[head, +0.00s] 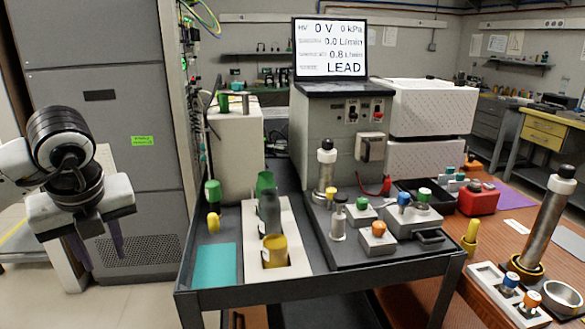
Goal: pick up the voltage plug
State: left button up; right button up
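I cannot say for certain which item is the voltage plug. A red plug-like piece (386,185) on a thin red lead lies at the foot of the grey instrument, at the back of the cart. It is small and partly lost among nearby parts. The grey instrument (317,140) carries a screen reading 0 V and LEAD, and a socket box (369,147) on its front. My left gripper (101,252) hangs at the far left, fingers down and spread, with nothing between them. It is off the cart, well away from the red piece. My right gripper is out of view.
The dark cart (330,283) holds a white rack (298,248) with green, grey and yellow cylinders, a teal mat (215,266) and several colour-knobbed blocks. A tall metal column (541,235) stands on the right table. Tall grey cabinets (100,60) stand behind my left arm.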

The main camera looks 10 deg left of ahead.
aim_at(389, 182)
jog(key=z, duration=0.6)
jog(key=i, duration=1.3)
jog(key=z, duration=0.9)
